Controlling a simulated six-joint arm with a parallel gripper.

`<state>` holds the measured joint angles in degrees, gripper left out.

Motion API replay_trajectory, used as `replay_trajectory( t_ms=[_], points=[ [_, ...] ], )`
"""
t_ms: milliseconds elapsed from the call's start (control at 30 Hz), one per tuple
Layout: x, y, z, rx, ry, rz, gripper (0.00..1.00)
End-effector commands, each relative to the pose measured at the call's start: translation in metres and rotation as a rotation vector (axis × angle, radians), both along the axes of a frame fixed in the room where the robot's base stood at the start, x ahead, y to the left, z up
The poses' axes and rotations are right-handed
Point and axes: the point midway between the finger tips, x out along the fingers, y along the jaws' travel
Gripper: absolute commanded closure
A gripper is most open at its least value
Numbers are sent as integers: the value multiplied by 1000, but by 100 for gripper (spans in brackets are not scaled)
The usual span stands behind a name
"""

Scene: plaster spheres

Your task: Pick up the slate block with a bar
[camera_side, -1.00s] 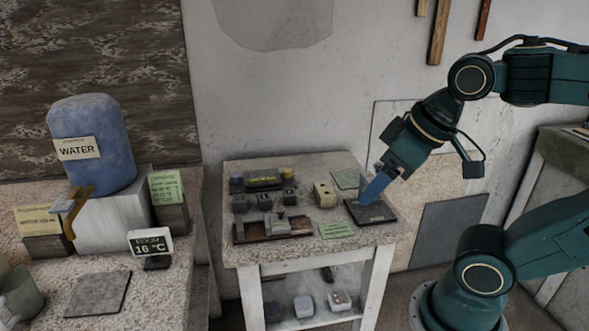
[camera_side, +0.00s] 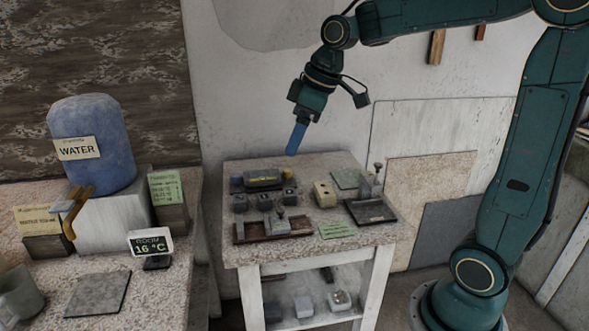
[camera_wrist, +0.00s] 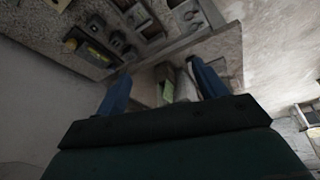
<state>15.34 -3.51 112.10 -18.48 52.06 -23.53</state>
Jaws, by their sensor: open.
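Several small dark slate-grey blocks stand in a row on the small table: a left one (camera_side: 240,203), a middle one (camera_side: 264,201) and a right one (camera_side: 289,200). Their markings are too small to tell which has a bar. In the wrist view, dark blocks (camera_wrist: 115,40) show at the upper left, outside the fingers. My gripper (camera_side: 294,150) hangs above the table's back part, pointing down, clear of the blocks. Its two blue fingers (camera_wrist: 160,85) are apart in the wrist view, with nothing held between them.
A cream block (camera_side: 325,194) stands right of the row. A dark tray (camera_side: 372,217) is at the right, with a knobbed grey item (camera_side: 377,180) at its back. A brown tray (camera_side: 245,236) lies in front. More blocks (camera_side: 303,306) sit on the lower shelf.

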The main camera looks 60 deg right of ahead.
Motion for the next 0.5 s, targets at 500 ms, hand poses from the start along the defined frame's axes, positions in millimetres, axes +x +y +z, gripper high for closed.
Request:
replay_trajectory(
  t_ms=[500],
  points=[
    [99,-74,-58,19,29,238,29]
  ],
)
